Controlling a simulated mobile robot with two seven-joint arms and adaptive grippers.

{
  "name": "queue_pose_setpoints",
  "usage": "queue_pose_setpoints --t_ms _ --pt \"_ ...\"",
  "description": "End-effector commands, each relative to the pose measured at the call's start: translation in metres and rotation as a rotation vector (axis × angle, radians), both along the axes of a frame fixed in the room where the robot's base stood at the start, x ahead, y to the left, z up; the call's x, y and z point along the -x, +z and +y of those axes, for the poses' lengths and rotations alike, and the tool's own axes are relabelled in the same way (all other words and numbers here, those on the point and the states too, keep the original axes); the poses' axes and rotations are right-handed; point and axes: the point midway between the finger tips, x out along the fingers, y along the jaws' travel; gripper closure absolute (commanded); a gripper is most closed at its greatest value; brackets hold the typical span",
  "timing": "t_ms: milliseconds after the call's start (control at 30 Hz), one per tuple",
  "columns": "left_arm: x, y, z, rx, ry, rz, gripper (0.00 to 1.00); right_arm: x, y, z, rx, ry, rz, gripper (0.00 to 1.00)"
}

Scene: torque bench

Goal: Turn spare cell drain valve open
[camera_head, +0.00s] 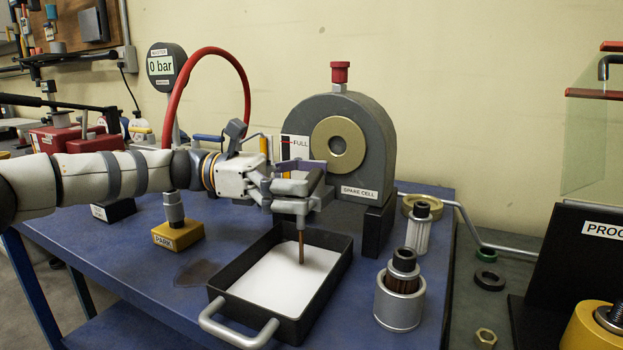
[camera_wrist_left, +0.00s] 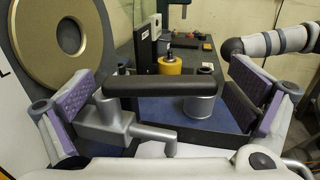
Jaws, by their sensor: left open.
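My left gripper (camera_head: 298,182) is open in front of the grey spare cell (camera_head: 365,125), above the tray. In the left wrist view, the drain valve (camera_wrist_left: 110,127) has a grey body, a downturned spout and a black lever (camera_wrist_left: 160,86). The lever lies level across the gap between the two purple-padded fingers, with no clear grip on it. My right gripper is not seen.
A black tray (camera_head: 328,304) with a white bottom and grey handle stands below the gripper. A yellow PARK block (camera_head: 178,235), a red hose (camera_head: 240,75) and a filter in a metal cup (camera_head: 400,302) stand nearby. A dark stain (camera_head: 193,273) marks the blue bench.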

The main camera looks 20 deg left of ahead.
Motion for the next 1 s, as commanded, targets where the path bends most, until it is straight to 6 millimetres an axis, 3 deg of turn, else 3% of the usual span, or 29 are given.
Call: queue_pose_setpoints --t_ms 267,500,700,1000 --pt "0.0 0.009 0.0 0.002 0.001 -0.003 0.01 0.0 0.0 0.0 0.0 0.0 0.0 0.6" --pt "0.0 0.066 0.0 -0.001 0.001 -0.007 0.01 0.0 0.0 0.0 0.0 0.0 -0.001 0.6" --pt "0.0 0.097 0.0 0.001 0.001 -0.002 0.01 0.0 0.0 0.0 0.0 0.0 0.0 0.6" --pt "0.0 0.101 0.0 0.001 0.0 0.0 0.03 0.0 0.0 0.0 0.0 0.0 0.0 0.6"
